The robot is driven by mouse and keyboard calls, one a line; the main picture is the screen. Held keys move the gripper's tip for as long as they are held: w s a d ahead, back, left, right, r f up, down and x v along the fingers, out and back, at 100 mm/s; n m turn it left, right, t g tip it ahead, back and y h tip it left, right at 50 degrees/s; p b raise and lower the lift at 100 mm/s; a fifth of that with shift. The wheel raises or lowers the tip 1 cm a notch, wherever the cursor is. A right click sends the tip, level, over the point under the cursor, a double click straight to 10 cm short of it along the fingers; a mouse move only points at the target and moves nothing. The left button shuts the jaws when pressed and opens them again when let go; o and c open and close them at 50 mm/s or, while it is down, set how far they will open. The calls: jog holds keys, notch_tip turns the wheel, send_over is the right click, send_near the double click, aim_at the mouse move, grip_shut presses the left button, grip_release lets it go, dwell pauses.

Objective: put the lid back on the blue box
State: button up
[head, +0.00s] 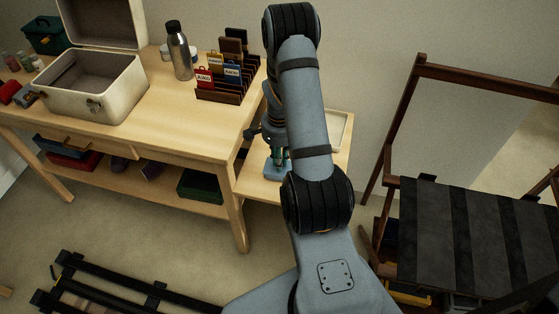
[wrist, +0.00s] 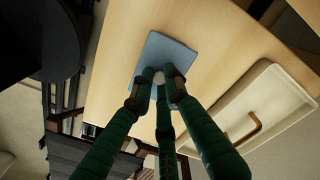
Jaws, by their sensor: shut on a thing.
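A flat blue square piece, which looks like the lid (wrist: 172,50), lies below my gripper (wrist: 160,88) in the wrist view. The green fingers are closed around a small pale knob (wrist: 158,76) on it. In the head view the blue piece (head: 275,172) shows low on the small side table, partly hidden by my arm. I cannot tell whether the blue box is under the lid or whether the lid is lifted clear.
A white tray (wrist: 262,112) with a brass handle lies beside the lid on the side table (head: 258,187). The larger table holds an open white case (head: 100,100), a steel bottle (head: 179,52) and a card rack (head: 225,92). A dark folding chair (head: 470,235) stands right.

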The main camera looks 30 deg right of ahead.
jog(key=o, duration=0.9)
jog(key=shift+o, duration=1.2)
jog(key=shift+o, duration=1.2)
jog(key=shift+r+p, duration=2.55)
jog(key=shift+r, duration=1)
jog(key=shift+c, duration=0.9)
